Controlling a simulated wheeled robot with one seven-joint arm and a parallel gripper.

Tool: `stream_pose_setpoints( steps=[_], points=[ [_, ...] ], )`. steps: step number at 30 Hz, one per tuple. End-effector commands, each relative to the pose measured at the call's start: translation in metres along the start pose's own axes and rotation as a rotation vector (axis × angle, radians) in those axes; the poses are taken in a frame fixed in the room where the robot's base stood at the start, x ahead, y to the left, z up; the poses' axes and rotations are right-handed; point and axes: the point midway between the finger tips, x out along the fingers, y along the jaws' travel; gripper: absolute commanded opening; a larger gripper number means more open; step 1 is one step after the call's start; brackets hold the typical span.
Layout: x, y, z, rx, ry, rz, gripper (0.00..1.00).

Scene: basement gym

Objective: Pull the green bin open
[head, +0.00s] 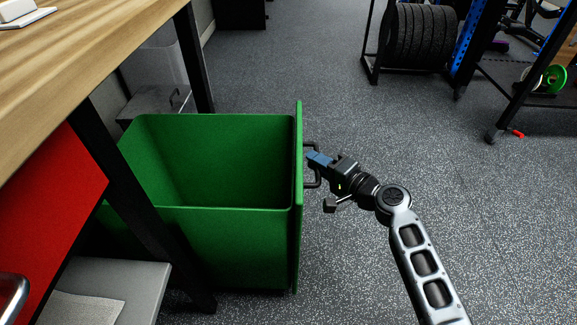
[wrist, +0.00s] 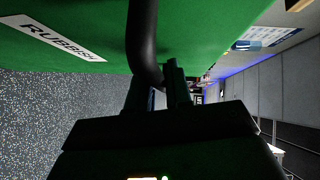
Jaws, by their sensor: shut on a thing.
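The green bin (head: 250,255) sticks well out from under the wooden table in the head view, and its inside shows empty. Its front panel faces right and carries a dark handle (head: 313,146). My gripper (head: 314,160) is at that handle, shut on it, with my arm reaching in from the lower right. In the wrist view the dark handle (wrist: 143,40) runs down in front of the green front panel (wrist: 200,25) and passes between the fingers of my gripper (wrist: 160,95). A white label reading "RUBBISH" (wrist: 52,37) is on the panel.
The wooden table (head: 75,75) with black legs stands over the bin's left part. A red panel (head: 60,215) and a grey box (head: 110,285) are at left. Speckled floor is clear right of the bin. A rack of black plates (head: 420,38) stands at the back.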

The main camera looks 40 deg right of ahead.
Motion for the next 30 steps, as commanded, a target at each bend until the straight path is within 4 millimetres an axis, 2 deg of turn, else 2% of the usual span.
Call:
stream_pose_setpoints(
  steps=[3, 9, 23, 24, 30],
  points=[
    [-0.016, 0.007, -0.016, 0.001, 0.003, 0.002, 0.00],
    [-0.030, 0.011, -0.030, 0.001, 0.001, 0.002, 0.00],
    [-0.034, 0.011, -0.034, 0.001, 0.000, 0.002, 0.00],
    [-0.034, 0.011, -0.034, 0.001, 0.000, 0.002, 0.22],
    [-0.034, 0.010, -0.034, 0.001, -0.001, 0.001, 0.38]
  ],
)
